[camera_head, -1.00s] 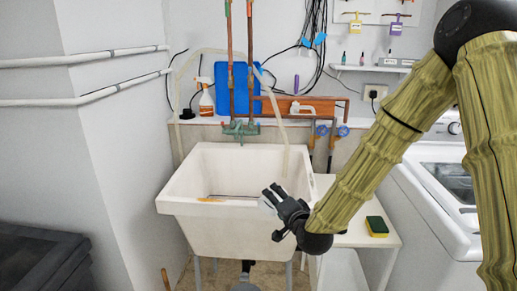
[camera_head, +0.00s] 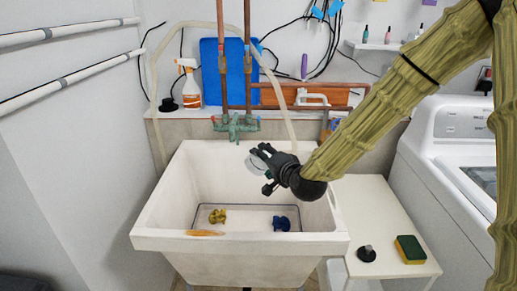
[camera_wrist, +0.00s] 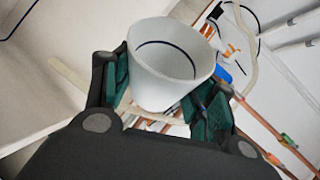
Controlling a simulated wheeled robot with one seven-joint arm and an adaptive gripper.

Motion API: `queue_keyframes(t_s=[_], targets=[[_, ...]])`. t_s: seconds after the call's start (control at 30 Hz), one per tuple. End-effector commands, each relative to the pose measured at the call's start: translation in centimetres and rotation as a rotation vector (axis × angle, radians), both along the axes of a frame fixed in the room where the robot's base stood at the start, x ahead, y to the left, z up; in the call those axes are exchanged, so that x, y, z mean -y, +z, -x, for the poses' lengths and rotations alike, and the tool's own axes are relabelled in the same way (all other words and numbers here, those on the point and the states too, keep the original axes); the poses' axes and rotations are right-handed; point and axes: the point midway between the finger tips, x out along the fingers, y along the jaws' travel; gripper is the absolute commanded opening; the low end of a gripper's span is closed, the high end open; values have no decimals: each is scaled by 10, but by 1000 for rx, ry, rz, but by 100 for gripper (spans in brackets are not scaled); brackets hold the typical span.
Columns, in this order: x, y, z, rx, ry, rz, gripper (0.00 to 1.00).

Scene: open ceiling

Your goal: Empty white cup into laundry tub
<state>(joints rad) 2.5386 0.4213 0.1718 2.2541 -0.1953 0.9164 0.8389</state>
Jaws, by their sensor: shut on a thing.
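The white laundry tub (camera_head: 160,205) stands in the middle of the head view. A yellow item (camera_head: 217,215) and a dark blue item (camera_head: 281,223) lie on its floor. My gripper (camera_head: 262,163) is over the right back part of the tub. It is shut on the white cup (camera_head: 257,166), which is partly hidden by the fingers in the head view. In the wrist view the cup (camera_wrist: 168,82) sits between the two fingers (camera_wrist: 160,88), tilted. The part of its inside that shows looks empty, with a dark line around it.
A tan item (camera_head: 205,233) lies at the tub's front edge. Copper pipes and a green tap (camera_head: 236,125) rise behind the tub. A white side table (camera_head: 375,215) holds a sponge (camera_head: 409,249) and a dark stopper-like item (camera_head: 366,253). A white washing machine (camera_head: 450,165) stands at the right.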

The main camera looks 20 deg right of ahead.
Motion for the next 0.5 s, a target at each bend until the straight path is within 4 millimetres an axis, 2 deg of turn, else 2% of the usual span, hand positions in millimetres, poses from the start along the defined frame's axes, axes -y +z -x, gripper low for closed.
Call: queue_keyframes(t_s=[0.23,0.5], targets=[[2,3,-3,-43,-1,-48,31],[10,3,-9,-184,-4,-209,31]])
